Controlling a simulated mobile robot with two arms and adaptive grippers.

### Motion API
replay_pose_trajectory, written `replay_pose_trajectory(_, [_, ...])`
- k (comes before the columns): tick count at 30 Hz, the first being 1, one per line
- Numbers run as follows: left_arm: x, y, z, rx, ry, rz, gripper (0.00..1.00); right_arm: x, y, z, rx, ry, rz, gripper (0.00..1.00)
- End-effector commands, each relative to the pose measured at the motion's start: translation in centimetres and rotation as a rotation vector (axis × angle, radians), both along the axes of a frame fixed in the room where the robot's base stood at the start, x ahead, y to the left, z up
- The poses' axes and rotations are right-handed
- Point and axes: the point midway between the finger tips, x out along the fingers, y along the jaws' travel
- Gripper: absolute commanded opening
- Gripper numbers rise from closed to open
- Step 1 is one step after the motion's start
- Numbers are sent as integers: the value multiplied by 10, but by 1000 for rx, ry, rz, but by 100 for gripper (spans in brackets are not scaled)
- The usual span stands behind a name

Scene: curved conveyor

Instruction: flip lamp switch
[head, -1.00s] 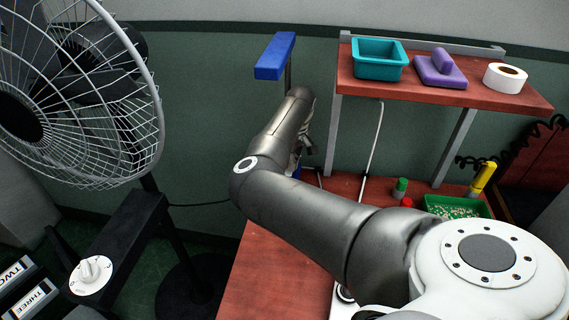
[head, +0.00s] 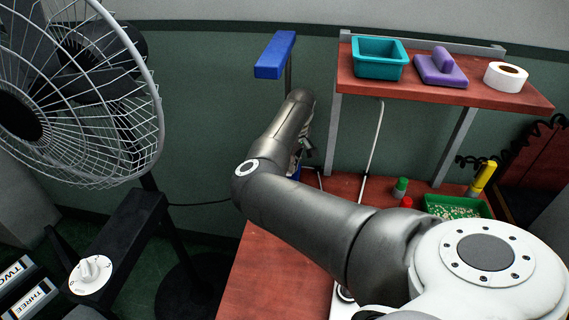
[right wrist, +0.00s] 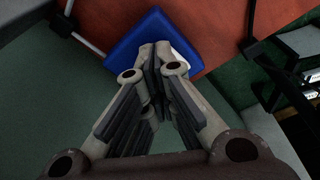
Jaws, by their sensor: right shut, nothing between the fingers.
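The lamp shows in the head view with a blue bar-shaped head (head: 275,55) on a thin grey post. In the right wrist view, a blue square piece (right wrist: 128,38), apparently the lamp's base, sits on the red table top with a small white part at its right edge, partly hidden by my fingers. I cannot make out the switch clearly. My right gripper (right wrist: 158,58) is shut and empty, its fingertips over the near edge of the blue piece; contact cannot be told. In the head view my right arm mostly hides the gripper (head: 307,147).
A fan (head: 80,100) stands at the left. A red shelf (head: 440,92) carries a teal bin (head: 379,68), a purple block (head: 441,72) and a white tape roll (head: 506,77). Below are a green tray (head: 457,200) and a yellow-topped tool (head: 483,177). The table's front left (head: 270,275) is clear.

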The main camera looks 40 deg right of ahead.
Motion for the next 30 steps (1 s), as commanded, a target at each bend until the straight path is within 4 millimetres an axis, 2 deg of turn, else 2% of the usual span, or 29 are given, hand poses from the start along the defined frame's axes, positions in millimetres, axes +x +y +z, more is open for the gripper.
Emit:
replay_pose_trajectory(23, [0, 0, -3, 1, -1, 0, 40, 0, 0, -12, 1, 0, 0, 0])
replay_pose_trajectory(30, [0, 0, 5, 1, -1, 0, 40, 0, 0, -5, 0, 0, 0, 0])
